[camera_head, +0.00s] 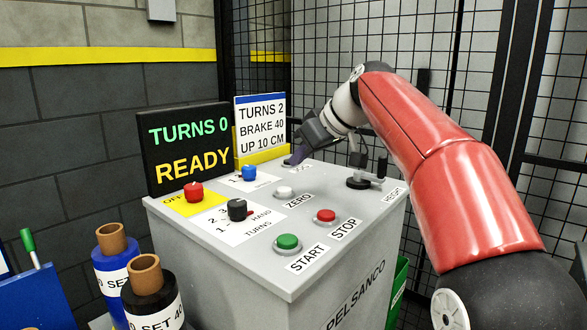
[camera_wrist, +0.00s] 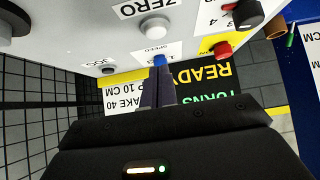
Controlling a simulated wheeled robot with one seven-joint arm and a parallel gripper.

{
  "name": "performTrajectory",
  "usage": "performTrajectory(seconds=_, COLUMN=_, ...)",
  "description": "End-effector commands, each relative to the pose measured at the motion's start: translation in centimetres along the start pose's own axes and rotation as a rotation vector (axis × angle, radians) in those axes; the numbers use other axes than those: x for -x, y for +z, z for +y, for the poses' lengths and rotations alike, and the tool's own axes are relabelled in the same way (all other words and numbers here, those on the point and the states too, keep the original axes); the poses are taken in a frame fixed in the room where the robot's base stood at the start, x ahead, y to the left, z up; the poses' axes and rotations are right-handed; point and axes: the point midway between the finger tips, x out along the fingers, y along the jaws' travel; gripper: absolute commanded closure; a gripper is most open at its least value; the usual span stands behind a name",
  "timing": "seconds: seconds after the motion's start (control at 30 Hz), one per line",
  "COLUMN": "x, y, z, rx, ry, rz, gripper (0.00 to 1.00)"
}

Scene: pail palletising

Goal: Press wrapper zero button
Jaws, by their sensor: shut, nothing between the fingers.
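The wrapper's grey control box (camera_head: 350,230) carries a white zero button (camera_head: 285,192) beside a ZERO label (camera_head: 298,201). The button also shows near the top of the wrist view (camera_wrist: 153,27), raised and with nothing on it. My gripper (camera_head: 292,161) is shut and empty, at the far edge of the box top, behind the zero button and apart from it. In the wrist view my gripper's fingertips (camera_wrist: 158,70) appear just below the blue speed knob (camera_wrist: 159,60); I cannot tell whether they touch anything. The dark screen (camera_head: 187,148) reads TURNS 0 and READY.
A red knob (camera_head: 194,192), a black selector (camera_head: 237,210), a green start button (camera_head: 287,242), a red stop button (camera_head: 325,216) and a height crank (camera_head: 364,180) stand on the box. A notice (camera_head: 260,125) stands behind it. Mesh fencing (camera_head: 330,50) encloses the back.

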Motion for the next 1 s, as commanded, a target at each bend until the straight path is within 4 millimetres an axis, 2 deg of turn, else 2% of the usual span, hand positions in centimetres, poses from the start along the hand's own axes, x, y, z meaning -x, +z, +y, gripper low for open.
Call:
performTrajectory(seconds=0.1, x=2.7, y=-0.1, z=0.1, rx=0.0, ry=0.004, rz=0.004, gripper=1.0)
performTrajectory(seconds=0.33, x=5.6, y=-0.2, z=0.1, rx=0.001, ry=0.003, rz=0.006, gripper=1.0)
performTrajectory(seconds=1.0, x=6.2, y=-0.2, z=0.0, rx=0.002, ry=0.001, rz=0.005, gripper=1.0)
